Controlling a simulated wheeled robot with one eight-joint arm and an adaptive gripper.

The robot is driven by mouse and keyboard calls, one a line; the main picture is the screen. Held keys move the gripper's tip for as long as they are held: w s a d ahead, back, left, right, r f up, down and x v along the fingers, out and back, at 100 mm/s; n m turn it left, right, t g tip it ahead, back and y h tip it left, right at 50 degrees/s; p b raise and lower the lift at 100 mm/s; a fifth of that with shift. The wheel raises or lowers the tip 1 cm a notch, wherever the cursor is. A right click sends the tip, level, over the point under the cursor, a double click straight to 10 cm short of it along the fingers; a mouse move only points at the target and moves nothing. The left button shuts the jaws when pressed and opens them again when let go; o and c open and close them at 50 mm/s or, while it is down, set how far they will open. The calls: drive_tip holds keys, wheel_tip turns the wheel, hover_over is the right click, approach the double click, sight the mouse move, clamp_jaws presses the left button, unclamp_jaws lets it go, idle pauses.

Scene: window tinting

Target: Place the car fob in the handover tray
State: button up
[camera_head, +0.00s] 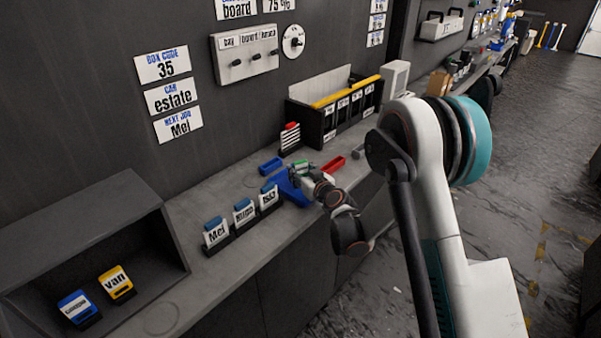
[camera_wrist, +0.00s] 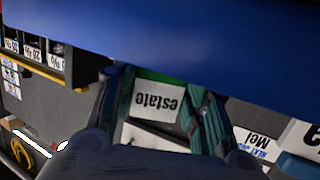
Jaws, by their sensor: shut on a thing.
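My gripper (camera_wrist: 158,120) is shut on the car fob (camera_wrist: 157,102), which has a white label reading "estate" and green edges. The label is upside down in the wrist view, and the fingers cover its sides. In the head view my gripper (camera_head: 306,177) is low over the bench, and a bit of green (camera_head: 300,164) shows at it. Neither carries a readable name, so I cannot tell which is the handover tray.
Several blue-topped name cards, one reading "Mel" (camera_head: 216,233), stand along the bench front. A grey open box (camera_head: 75,225) at left holds a blue fob (camera_head: 76,308) and a yellow "van" fob (camera_head: 117,283). A black rack (camera_head: 312,125) stands behind. Wall signs (camera_head: 168,96) read "estate" and "Mel".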

drive_tip(key=o, duration=1.1)
drive_tip(key=shift+r, duration=0.15)
drive_tip(key=p+v, duration=0.1)
drive_tip(key=v, duration=1.1)
drive_tip(key=s+d+r+m+g+h, duration=0.1)
drive_tip(key=s+d+r+g, duration=0.15)
drive_tip(key=s+r, duration=0.4)
drive_tip(key=s+d+r+m+g+h, duration=0.1)
drive_tip(key=s+d+r, duration=0.35)
drive_tip(key=r, duration=0.25)
drive_tip(key=s+d+m+g+h, duration=0.1)
drive_tip(key=s+d, duration=0.3)
drive_tip(key=s, duration=0.4)
drive_tip(key=s+d+m+g+h, duration=0.1)
drive_tip(key=s+d, duration=0.3)
drive_tip(key=s, duration=0.4)
drive_tip(key=s+d+m+g+h, duration=0.1)
drive_tip(key=s+d+m+h, duration=0.1)
drive_tip(key=s, duration=0.6)
drive_tip(key=shift+s+d+r+h, duration=0.1)
drive_tip(key=shift+d+h, duration=0.3)
drive_tip(key=shift+d, duration=0.2)
drive_tip(key=shift+s+d+r+h, duration=0.15)
drive_tip(key=shift+d+h, duration=0.25)
drive_tip(key=shift+d, duration=0.25)
drive_tip(key=shift+w, duration=0.1)
